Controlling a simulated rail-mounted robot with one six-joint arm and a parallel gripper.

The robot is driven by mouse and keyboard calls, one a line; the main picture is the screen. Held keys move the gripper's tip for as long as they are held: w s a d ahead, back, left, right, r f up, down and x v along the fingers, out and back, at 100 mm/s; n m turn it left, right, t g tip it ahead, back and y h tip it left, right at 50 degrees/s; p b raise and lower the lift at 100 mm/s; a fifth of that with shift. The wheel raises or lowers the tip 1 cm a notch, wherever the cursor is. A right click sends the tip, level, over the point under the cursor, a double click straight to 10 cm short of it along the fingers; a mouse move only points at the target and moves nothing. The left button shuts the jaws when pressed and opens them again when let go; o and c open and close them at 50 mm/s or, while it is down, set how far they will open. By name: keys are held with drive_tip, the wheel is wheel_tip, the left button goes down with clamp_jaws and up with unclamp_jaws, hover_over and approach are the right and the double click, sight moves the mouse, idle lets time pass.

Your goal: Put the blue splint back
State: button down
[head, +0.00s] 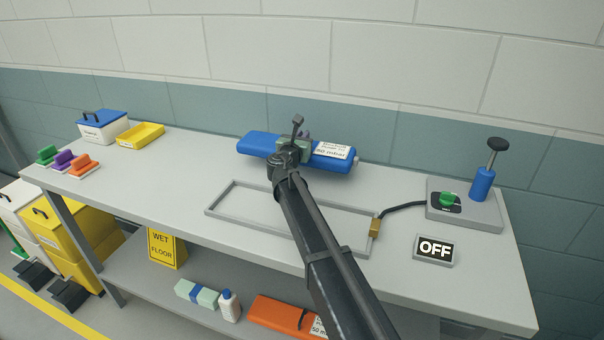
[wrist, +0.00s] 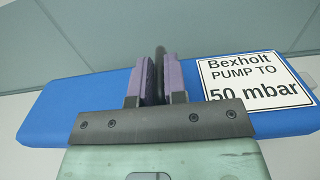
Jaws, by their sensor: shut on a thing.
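The blue splint (head: 258,145), a long blue block with a white label reading "Bexholt PUMP TO 50 mbar", is at the back of the bench. My gripper (head: 299,138) is over its middle. In the wrist view the purple fingers (wrist: 153,78) are shut on the splint's dark upright handle (wrist: 160,72), and the blue body (wrist: 60,108) extends to both sides. I cannot tell whether the splint touches the bench. A grey rectangular frame (head: 213,203) lies empty on the bench in front, partly hidden by my arm.
A brass fitting (head: 376,228) at the frame's right connects by a black hose to a pump (head: 470,215). An OFF sign (head: 434,249) stands in front. A yellow tray (head: 140,136), blue-lidded box (head: 103,126) and coloured blocks (head: 66,161) are left. An orange splint (head: 275,312) lies below.

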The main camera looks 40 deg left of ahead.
drive_tip(key=shift+f, duration=0.4)
wheel_tip(320, 180, down, 4)
drive_tip(key=b, duration=0.4)
drive_tip(key=shift+f, duration=0.25)
drive_tip(key=shift+r, duration=0.3)
drive_tip(key=shift+f, duration=0.2)
drive_tip(key=c, duration=1.2)
unclamp_jaws()
drive_tip(key=shift+o, duration=0.2)
drive_tip(key=shift+r, duration=0.15)
drive_tip(key=shift+s+d, duration=0.15)
drive_tip(key=shift+s, duration=0.15)
drive_tip(key=v, duration=1.1)
drive_tip(key=shift+s+d, duration=0.1)
drive_tip(key=shift+s, duration=0.1)
